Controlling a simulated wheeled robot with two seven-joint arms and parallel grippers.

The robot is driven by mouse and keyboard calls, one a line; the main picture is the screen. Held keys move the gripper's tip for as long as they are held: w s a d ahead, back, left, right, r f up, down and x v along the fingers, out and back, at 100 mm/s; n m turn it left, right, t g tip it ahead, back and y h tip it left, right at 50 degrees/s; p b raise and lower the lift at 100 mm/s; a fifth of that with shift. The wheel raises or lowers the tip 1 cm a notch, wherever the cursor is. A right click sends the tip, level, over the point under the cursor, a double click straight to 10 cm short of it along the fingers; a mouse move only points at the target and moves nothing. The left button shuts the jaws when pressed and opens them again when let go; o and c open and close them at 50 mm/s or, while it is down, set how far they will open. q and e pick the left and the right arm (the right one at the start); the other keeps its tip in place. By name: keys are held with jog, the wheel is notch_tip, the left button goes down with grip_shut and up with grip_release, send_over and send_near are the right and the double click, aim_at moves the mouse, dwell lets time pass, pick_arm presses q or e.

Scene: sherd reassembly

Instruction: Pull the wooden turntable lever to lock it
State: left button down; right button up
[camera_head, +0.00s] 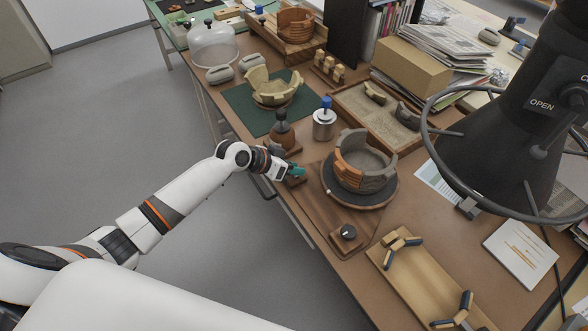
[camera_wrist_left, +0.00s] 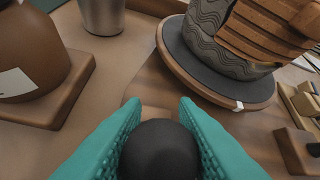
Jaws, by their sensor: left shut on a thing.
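The wooden turntable base (camera_head: 335,208) lies near the table's front edge, with a round dark-topped turntable (camera_head: 342,197) on it. A partly rebuilt bowl of grey and orange-brown sherds (camera_head: 362,165) sits on the turntable; it also shows in the left wrist view (camera_wrist_left: 240,35). My left gripper (camera_head: 299,171) is at the left edge of the base. In the left wrist view its teal fingers (camera_wrist_left: 160,130) are shut on a black ball knob (camera_wrist_left: 160,152), which looks like the lever's end. The lever's shaft is mostly hidden by the knob and fingers. My right gripper is not in view.
A brown round vessel (camera_head: 283,137) on a wooden block and a metal canister (camera_head: 324,123) stand just behind my left gripper. A black dial (camera_head: 348,232) sits on the base's front corner. A sand tray (camera_head: 385,115) is behind; a wooden tray (camera_head: 420,285) is at front right.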

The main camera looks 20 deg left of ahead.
pick_arm(q)
jog(key=shift+r, duration=0.1)
dwell(0.4)
jog(key=c, duration=1.1)
grip_release()
jog(key=shift+a, duration=0.1)
jog(key=shift+c, duration=0.2)
jog(key=b+v, duration=0.1)
jog(key=v, duration=1.1)
